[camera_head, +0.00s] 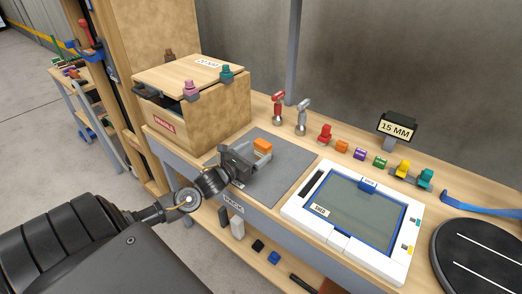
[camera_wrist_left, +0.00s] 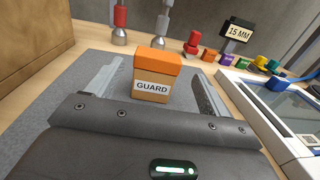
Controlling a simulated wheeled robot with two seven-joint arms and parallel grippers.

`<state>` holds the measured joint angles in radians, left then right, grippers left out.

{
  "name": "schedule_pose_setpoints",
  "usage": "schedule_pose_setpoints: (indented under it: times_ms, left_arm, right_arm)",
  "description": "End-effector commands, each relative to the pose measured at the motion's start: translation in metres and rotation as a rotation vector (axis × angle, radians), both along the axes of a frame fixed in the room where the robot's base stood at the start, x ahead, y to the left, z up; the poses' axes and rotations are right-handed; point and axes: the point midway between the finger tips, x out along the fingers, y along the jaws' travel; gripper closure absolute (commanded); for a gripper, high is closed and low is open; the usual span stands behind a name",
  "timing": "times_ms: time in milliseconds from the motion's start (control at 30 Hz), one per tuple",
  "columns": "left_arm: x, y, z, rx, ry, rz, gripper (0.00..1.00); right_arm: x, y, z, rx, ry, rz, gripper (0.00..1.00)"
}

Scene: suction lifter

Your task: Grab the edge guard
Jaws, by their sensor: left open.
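The edge guard is a small orange block (camera_wrist_left: 155,72) with a white "GUARD" label, standing on a grey mat (camera_wrist_left: 68,92). In the head view the orange guard (camera_head: 262,146) shows just beyond my left gripper (camera_head: 252,158). In the left wrist view my left gripper (camera_wrist_left: 150,98) is open, with one finger on each side of the guard and a gap to each. My right gripper is not in view.
A wooden crate (camera_head: 225,108) stands behind left on the bench. A white-framed panel (camera_head: 350,215) lies to the right. Red (camera_head: 278,108) and grey (camera_head: 302,117) upright fittings and several small coloured pieces line the back. A black round disc (camera_head: 480,262) sits at far right.

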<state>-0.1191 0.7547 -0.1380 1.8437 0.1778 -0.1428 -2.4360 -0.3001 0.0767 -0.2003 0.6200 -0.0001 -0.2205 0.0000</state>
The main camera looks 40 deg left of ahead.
Motion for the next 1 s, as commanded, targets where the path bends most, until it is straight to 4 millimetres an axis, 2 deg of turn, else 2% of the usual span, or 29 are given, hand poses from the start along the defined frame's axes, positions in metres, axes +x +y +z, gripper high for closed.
schedule_pose_setpoints:
  times_ms: [167, 300, 633, 1000]
  left_arm:
    - [0.026, 0.004, 0.009, -0.002, -0.003, 0.005, 0.2]
    - [0.043, 0.003, 0.007, -0.001, -0.002, 0.004, 0.2]
    - [0.049, 0.002, 0.004, 0.0, 0.0, 0.001, 0.21]
    - [0.048, 0.002, 0.005, 0.0, -0.001, 0.002, 0.68]
  right_arm:
    - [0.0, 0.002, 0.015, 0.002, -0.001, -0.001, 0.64]
    - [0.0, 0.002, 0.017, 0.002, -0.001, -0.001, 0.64]
    - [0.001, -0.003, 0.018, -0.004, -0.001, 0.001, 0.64]
    - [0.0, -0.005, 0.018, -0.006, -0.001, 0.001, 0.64]
